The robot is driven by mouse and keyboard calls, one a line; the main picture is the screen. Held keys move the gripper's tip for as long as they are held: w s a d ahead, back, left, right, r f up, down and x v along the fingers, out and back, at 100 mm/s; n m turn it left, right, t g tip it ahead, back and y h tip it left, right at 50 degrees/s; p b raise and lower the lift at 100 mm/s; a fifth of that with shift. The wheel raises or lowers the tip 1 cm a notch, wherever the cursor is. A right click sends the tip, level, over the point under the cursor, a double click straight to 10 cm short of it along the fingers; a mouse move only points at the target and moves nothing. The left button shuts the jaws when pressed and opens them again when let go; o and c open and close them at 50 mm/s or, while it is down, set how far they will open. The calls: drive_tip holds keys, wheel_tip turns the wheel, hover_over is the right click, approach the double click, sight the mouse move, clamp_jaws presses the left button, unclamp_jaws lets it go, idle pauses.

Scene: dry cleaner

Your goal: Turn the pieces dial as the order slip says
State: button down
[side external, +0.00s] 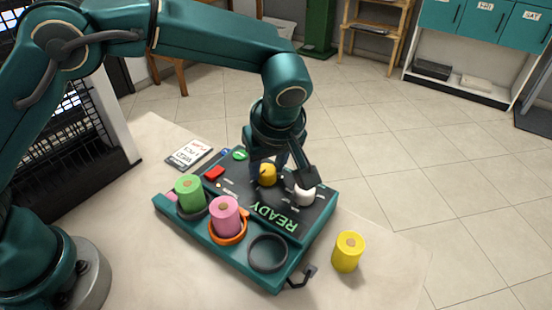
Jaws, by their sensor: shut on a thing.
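A teal control box (200,231) lies on the table, with a dark top panel lettered READY. My gripper (268,168) points down over the panel and is shut on a yellow dial (267,175). My wrist and fingers partly hide this dial, and its pointer and markings cannot be read. A white knob (304,196) stands on the panel to the right, partly behind a dark part of my wrist. The order slip (190,153), a white card with red and black print, lies at the box's far left; its text is too small to read surely.
A green spool (189,193) and a pink spool (225,214) stand in rings along the box's front; another ring (268,253) is empty. A yellow spool (348,252) stands on the table (375,285). A red button (214,173) and green button (240,154) are on the panel.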

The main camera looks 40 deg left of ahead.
sight(271, 190)
drive_tip(key=shift+c, duration=2.2)
unclamp_jaws()
drive_tip(key=shift+d+r, duration=0.1)
drive_tip(key=shift+v, duration=2.5)
